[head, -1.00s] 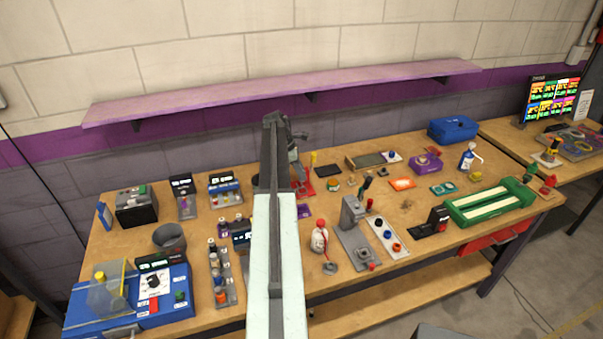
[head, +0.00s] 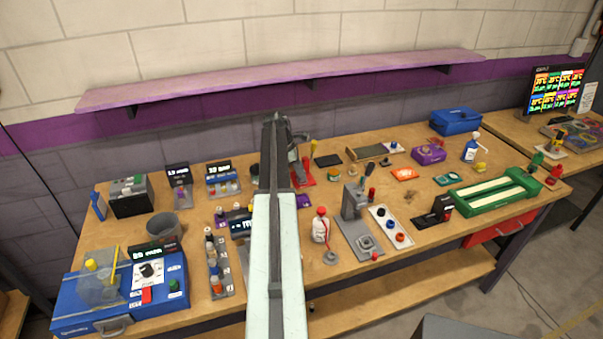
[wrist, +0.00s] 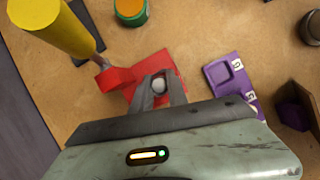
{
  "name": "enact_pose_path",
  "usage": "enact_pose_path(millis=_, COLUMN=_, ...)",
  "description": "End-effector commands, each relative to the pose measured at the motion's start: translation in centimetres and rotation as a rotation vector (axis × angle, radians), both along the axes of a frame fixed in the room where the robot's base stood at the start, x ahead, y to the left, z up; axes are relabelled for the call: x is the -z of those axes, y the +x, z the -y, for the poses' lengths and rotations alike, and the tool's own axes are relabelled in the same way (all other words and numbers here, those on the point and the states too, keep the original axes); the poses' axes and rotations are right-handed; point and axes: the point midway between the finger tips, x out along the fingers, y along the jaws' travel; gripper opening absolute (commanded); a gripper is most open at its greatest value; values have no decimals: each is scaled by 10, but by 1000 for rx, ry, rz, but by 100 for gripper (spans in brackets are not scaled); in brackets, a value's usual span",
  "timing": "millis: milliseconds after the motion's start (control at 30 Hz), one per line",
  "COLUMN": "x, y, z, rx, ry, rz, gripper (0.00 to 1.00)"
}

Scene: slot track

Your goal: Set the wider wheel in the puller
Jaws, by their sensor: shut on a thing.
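The red puller (wrist: 122,82) lies on the wooden bench in the wrist view, with a thick yellow handle (wrist: 55,28) at upper left. In the head view the red puller (head: 306,178) shows just right of my arm's far end. My gripper (wrist: 158,88) is over the puller's red base, its two fingers closed on a small pale grey round piece (wrist: 158,86). I cannot tell from its visible part whether this is the wider wheel, or whether it touches the puller. My arm hides the gripper's fingers in the head view.
A purple tray (wrist: 232,82) lies right of the puller, and a green cup with orange top (wrist: 131,10) above it. A dark block (wrist: 293,105) stands at far right. The bench (head: 330,280) holds many devices; a purple shelf (head: 300,82) runs above it.

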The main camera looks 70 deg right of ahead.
Motion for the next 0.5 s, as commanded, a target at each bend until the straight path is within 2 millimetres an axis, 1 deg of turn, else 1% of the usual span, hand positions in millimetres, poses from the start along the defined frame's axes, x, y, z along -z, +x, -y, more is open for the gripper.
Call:
enact_pose_path(millis=367, x=4, y=0, z=0, rx=0, ry=0, rz=0, gripper=0)
enact_pose_path(millis=400, x=4, y=0, z=0, rx=0, ry=0, rz=0, gripper=30)
enact_pose_path(millis=433, x=4, y=0, z=0, rx=0, ry=0, rz=0, gripper=39)
enact_pose_path(millis=467, x=4, y=0, z=0, rx=0, ry=0, rz=0, gripper=45)
enact_pose_path(millis=500, x=3, y=0, z=0, rx=0, ry=0, rz=0, gripper=45)
